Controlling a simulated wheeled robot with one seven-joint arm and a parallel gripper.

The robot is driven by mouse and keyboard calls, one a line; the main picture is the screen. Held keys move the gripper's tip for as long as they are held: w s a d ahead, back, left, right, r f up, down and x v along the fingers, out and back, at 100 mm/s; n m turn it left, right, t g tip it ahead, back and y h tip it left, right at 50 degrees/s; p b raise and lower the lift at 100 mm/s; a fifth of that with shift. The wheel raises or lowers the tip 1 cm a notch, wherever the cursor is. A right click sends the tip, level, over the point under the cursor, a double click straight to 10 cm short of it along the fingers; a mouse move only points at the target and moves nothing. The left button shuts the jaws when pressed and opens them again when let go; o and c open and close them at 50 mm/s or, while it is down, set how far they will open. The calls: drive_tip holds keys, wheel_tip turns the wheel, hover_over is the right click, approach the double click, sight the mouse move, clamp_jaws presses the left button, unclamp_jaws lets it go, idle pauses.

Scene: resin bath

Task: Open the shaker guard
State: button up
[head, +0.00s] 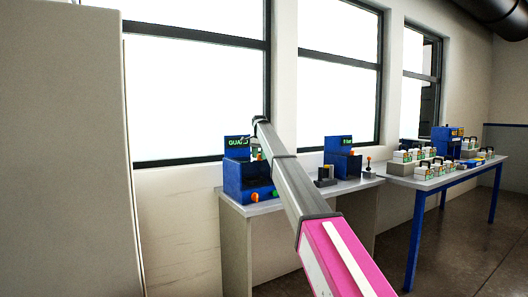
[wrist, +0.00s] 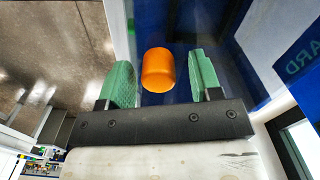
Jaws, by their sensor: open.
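The shaker guard unit is a blue box (head: 240,178) with a dark sign reading GUARD (head: 238,142), on the near bench. Low on its front is an orange knob (head: 255,197). In the wrist view, an orange knob (wrist: 158,70) shows between the two green fingers of my gripper (wrist: 162,78). The fingers are open, with a gap on each side of the knob. The blue panel (wrist: 235,75) lies behind it, and part of the GUARD lettering shows at the right edge. In the head view my arm covers part of the unit, and my gripper is mostly hidden.
A second blue unit (head: 341,160) stands further right on the bench (head: 232,209), with a small grey block (head: 325,178) and a lever (head: 369,168) near it. A farther table (head: 440,181) holds several white containers. A tall pale cabinet (head: 65,150) stands at left.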

wheel_tip(320, 180, up, 11)
drive_tip(key=s+d+f+n, duration=0.2)
drive_tip(key=s+f+n, duration=0.2)
drive_tip(key=f+n, duration=0.2)
drive_tip(key=shift+d+f, duration=0.35)
drive_tip(key=shift+f, duration=0.45)
